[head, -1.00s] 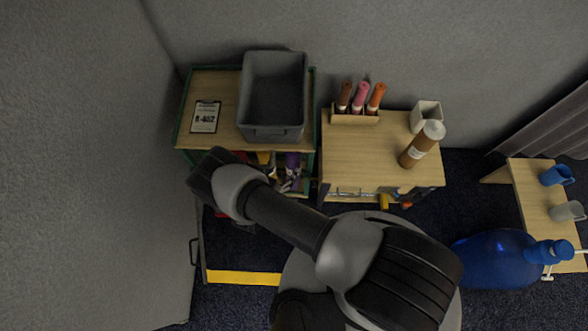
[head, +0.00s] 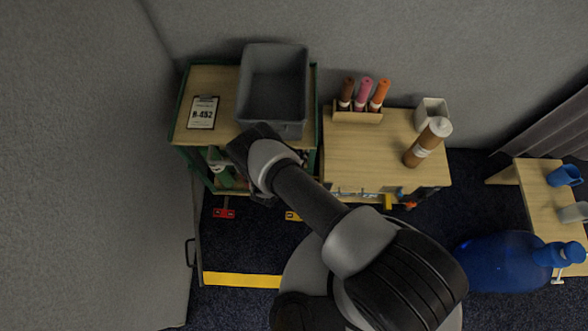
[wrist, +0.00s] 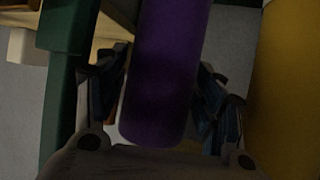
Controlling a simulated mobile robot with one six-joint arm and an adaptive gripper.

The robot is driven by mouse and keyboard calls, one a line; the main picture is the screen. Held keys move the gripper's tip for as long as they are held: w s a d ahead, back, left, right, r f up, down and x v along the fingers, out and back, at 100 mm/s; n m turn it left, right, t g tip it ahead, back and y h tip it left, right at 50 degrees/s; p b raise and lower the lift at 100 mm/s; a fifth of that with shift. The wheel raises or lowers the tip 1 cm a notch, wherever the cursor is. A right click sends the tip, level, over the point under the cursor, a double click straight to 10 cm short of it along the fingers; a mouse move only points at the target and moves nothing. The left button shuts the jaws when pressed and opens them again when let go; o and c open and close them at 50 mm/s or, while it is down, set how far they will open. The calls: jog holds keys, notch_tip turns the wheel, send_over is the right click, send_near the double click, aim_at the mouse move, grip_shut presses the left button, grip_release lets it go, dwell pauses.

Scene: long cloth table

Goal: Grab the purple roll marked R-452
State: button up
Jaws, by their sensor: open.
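The purple roll (wrist: 165,60) fills the middle of the wrist view, with its rounded end toward me. My gripper (wrist: 160,88) is open, with one finger on each side of the roll. I cannot tell whether either finger touches it. No mark is readable on the roll. In the head view my arm hides the roll and the fingers. A clipboard sheet (head: 202,113) that seems to read R-452 lies on the green-framed cart (head: 222,80).
A yellow cylinder (wrist: 287,90) stands close on the right in the wrist view, and a green post (wrist: 62,90) on the left. A grey bin (head: 272,132) sits on the cart top.

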grip_shut()
dwell(0.8)
jog(key=shift+r, duration=0.1)
